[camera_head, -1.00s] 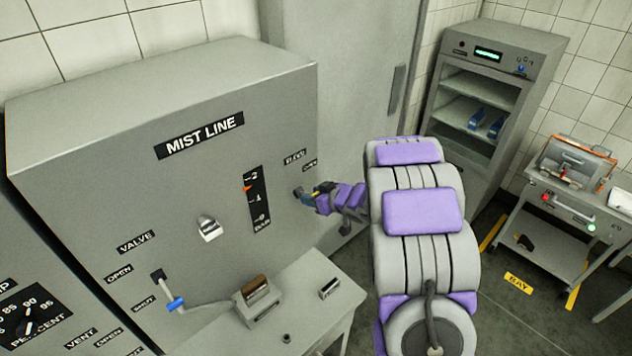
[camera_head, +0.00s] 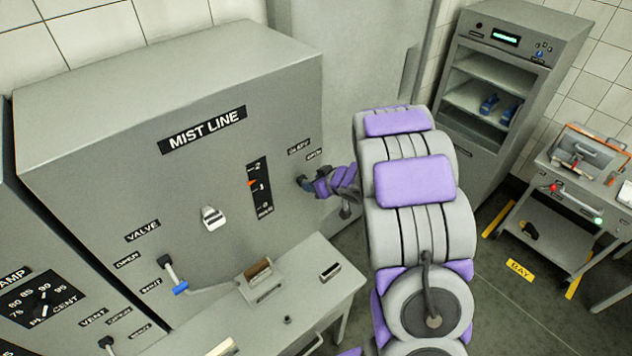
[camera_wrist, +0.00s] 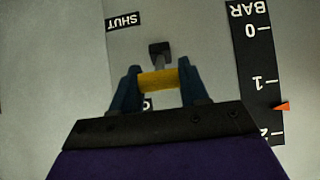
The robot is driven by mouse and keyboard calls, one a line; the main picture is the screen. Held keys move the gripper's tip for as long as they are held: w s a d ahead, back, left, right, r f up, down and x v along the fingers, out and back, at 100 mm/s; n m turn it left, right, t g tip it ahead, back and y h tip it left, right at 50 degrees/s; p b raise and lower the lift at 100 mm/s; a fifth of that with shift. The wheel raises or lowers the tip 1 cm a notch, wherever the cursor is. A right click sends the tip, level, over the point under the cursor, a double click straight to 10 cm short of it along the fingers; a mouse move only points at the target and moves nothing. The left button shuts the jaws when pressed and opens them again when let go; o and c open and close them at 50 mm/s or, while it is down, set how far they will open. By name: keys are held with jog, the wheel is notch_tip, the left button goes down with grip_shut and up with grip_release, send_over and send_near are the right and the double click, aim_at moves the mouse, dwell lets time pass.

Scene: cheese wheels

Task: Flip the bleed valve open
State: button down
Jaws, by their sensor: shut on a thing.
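The bleed valve is a small lever on the right part of the grey MIST LINE panel (camera_head: 110,150). In the wrist view its yellow handle (camera_wrist: 158,79) lies between my two blue fingers, and its dark mount (camera_wrist: 160,48) shows beyond. My gripper (camera_wrist: 157,84) is shut on the handle. In the head view my gripper (camera_head: 309,186) meets the panel just below the OPEN label (camera_head: 314,155). The wrist view is upside down to the panel: the SHUT label (camera_wrist: 123,21) is at the top, and an OPEN label is mostly hidden behind the handle and fingers.
A pressure gauge (camera_head: 259,188) is left of the valve, its orange pointer between 1 and 2. Another lever with a blue grip (camera_head: 181,288) is at lower left. A cabinet (camera_head: 510,75) and cart (camera_head: 560,205) stand at right.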

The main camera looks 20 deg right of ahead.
jog(key=c, duration=1)
grip_release()
jog(key=shift+w+r, duration=0.15)
jog(key=shift+r, duration=0.05)
jog(key=o, duration=0.4)
jog(key=shift+w+f, duration=0.1)
jog(key=shift+f, duration=0.05)
jog(key=shift+c, duration=0.2)
jog(key=shift+d, duration=0.1)
jog(key=shift+s, duration=0.2)
jog(key=p+v, duration=0.1)
jog(key=v, duration=1.6)
jog(key=shift+w+d, duration=0.1)
